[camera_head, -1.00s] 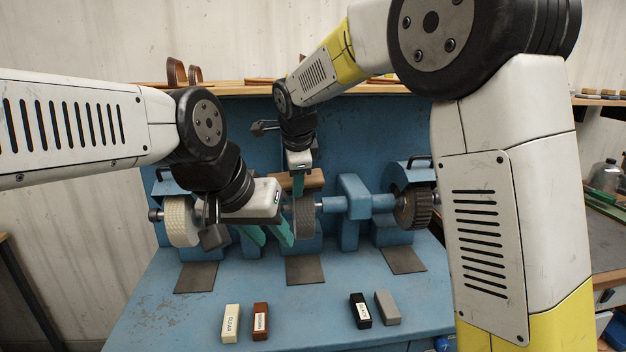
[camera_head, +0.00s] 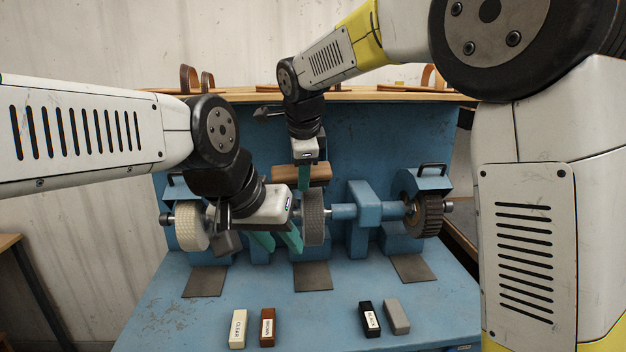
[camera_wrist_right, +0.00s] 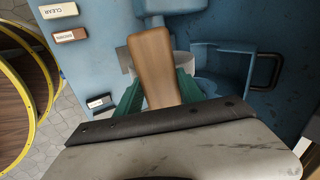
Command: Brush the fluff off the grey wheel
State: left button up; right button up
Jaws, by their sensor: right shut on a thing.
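The grey wheel (camera_head: 314,222) is the middle wheel on the blue machine, between a cream wheel (camera_head: 191,227) and a dark brown wheel (camera_head: 429,216). I cannot make out any fluff on it. My right gripper (camera_head: 304,180) is shut on a wooden brush (camera_head: 317,173), which it holds above the grey wheel. In the right wrist view, the wooden handle (camera_wrist_right: 154,70) lies between the teal fingers; the bristles are hidden. My left gripper (camera_head: 278,241) points down just left of the grey wheel, its teal fingers apart with nothing seen between them.
Bars labelled clear (camera_head: 237,328) and brown (camera_head: 267,327), a black bar (camera_head: 370,318) and a grey bar (camera_head: 397,316) lie at the front of the blue bench. Dark pads (camera_head: 313,276) lie below the wheels. A wooden shelf (camera_head: 400,96) runs along the back.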

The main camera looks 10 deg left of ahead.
jog(key=shift+s+d+r, duration=0.1)
jog(key=shift+s+r, duration=0.15)
jog(key=shift+r, duration=0.2)
jog(key=shift+v, duration=1.5)
